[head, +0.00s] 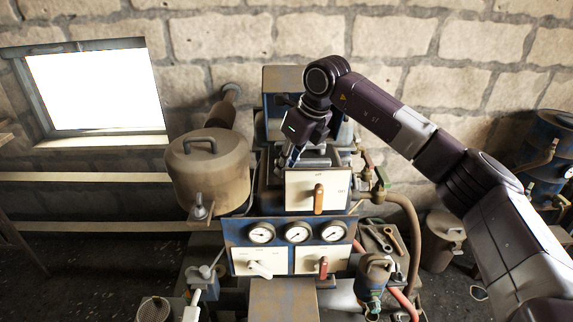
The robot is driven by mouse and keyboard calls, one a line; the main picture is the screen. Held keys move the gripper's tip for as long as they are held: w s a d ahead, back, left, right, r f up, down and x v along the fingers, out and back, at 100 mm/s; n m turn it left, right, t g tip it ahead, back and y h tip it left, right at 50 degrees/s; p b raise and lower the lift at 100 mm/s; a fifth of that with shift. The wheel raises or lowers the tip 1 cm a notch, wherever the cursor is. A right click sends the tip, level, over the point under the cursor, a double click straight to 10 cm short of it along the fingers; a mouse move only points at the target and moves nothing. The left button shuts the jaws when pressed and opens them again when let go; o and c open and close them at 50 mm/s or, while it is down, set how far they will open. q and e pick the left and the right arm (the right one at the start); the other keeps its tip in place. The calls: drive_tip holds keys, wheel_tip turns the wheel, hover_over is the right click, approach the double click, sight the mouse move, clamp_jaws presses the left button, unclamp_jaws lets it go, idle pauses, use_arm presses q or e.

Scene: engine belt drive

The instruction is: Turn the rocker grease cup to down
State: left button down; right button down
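My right arm comes in from the right and bends down over the engine. My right gripper (290,160) is just behind the upper white panel (304,199), at the top of the blue engine block. Its fingertips are small and partly hidden by the panel, so I cannot tell whether they are open or shut or touch anything. I cannot clearly make out the rocker grease cup; it may be hidden behind the panel or by the gripper. My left gripper is not in view.
A large lidded tan pot (208,168) stands left of the gripper. Below the panel are several gauges (297,233), a white lever (260,269) and a red lever (323,267). A brass valve (381,190) and curved pipe (411,215) lie right. A tray with wrenches (394,239) stands lower right.

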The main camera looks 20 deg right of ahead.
drive_tip(key=m+b, duration=0.1)
drive_tip(key=b, duration=0.1)
drive_tip(key=m+h+b, duration=0.1)
drive_tip(key=m+b, duration=0.1)
drive_tip(key=shift+a+f+m+t, duration=0.15)
drive_tip(key=shift+m+t, duration=0.15)
drive_tip(key=m+h+b, duration=0.1)
drive_tip(key=m+b, duration=0.1)
drive_tip(key=shift+m, duration=0.4)
drive_tip(key=m+h+b, duration=0.1)
drive_tip(key=m+b, duration=0.1)
drive_tip(key=shift+a+m, duration=0.1)
drive_tip(key=shift+m, duration=0.2)
drive_tip(key=m, duration=0.1)
drive_tip(key=m+h, duration=0.1)
drive_tip(key=m+b, duration=0.1)
drive_tip(key=shift+a+r+m+h, duration=0.1)
drive_tip(key=shift+r+m+h, duration=0.2)
drive_tip(key=shift+h, duration=0.1)
drive_tip(key=m, duration=0.2)
drive_tip(key=m+g+h, duration=0.1)
drive_tip(key=m, duration=0.1)
drive_tip(key=shift+w+g, duration=0.15)
drive_tip(key=shift+g, duration=0.15)
drive_tip(key=shift+m, duration=0.3)
drive_tip(key=c, duration=1.8)
unclamp_jaws()
